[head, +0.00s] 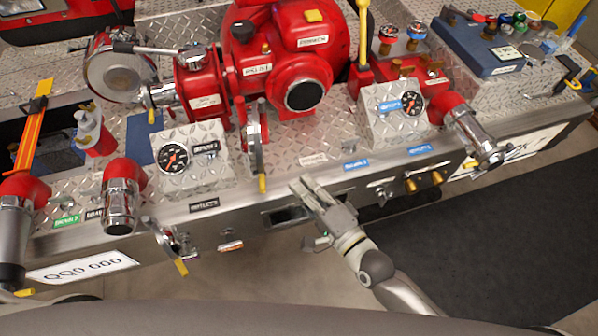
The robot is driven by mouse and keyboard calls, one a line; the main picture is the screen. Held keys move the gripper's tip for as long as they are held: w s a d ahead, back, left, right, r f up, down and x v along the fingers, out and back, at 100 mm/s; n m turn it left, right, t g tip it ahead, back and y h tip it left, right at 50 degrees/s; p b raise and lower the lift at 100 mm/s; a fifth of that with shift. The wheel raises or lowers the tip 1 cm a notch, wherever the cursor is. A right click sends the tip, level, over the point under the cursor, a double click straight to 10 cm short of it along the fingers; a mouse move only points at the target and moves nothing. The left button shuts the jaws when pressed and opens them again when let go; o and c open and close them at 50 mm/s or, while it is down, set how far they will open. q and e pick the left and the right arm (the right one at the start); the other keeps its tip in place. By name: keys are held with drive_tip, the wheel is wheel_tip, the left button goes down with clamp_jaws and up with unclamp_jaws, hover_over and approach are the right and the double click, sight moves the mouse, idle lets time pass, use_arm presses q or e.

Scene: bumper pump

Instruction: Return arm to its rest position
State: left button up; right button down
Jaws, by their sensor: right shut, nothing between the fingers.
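My right gripper (302,187) is grey and comes in from the lower right on my right arm (375,268). Its fingers are shut with nothing between them. The fingertips show in front of the diamond-plate bumper's front edge (245,199), just left of the blue label (356,165) and below a small white label (313,159). I cannot tell whether they touch the bumper. My left arm and left gripper are not in view.
A red pump (262,62) stands on the bumper behind the gripper. Gauge boxes stand left (192,178) and right (377,120). Chrome outlets (121,205) and a right nozzle (472,138) stick out. A dark mat (490,240) lies on clear floor at the right.

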drive_tip(key=s+d+f+n+g+h+b, duration=0.15)
drive_tip(key=d+f, duration=0.35)
drive_tip(key=f, duration=0.5)
drive_tip(key=s+d+f+n+g+h+p, duration=0.1)
drive_tip(key=s+d+f+n+h, duration=0.3)
drive_tip(key=f, duration=0.6)
drive_tip(key=d+f+n+g+h+b, duration=0.1)
drive_tip(key=d+f+g+h, duration=0.1)
drive_tip(key=d+f, duration=0.6)
drive_tip(key=s+d+f+n+g+h, duration=0.1)
drive_tip(key=s+d+f+g, duration=0.15)
drive_tip(key=s+f, duration=0.45)
drive_tip(key=s+d+f+n+g+h, duration=0.1)
drive_tip(key=s+d+f+n+h, duration=0.15)
drive_tip(key=s+f, duration=0.4)
use_arm(q)
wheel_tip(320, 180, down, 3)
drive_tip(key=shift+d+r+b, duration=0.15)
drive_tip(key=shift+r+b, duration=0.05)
drive_tip(key=shift+b, duration=0.25)
use_arm(e)
drive_tip(key=s+d+f+n+g, duration=0.1)
drive_tip(key=s+f+g, duration=0.1)
drive_tip(key=s+f, duration=0.2)
drive_tip(key=s+d+f+n+g, duration=0.1)
drive_tip(key=s+f, duration=0.3)
drive_tip(key=s, duration=0.7)
drive_tip(key=shift+d+f+g+h, duration=0.3)
drive_tip(key=shift+d+f+g, duration=0.1)
drive_tip(key=shift+d+g, duration=0.45)
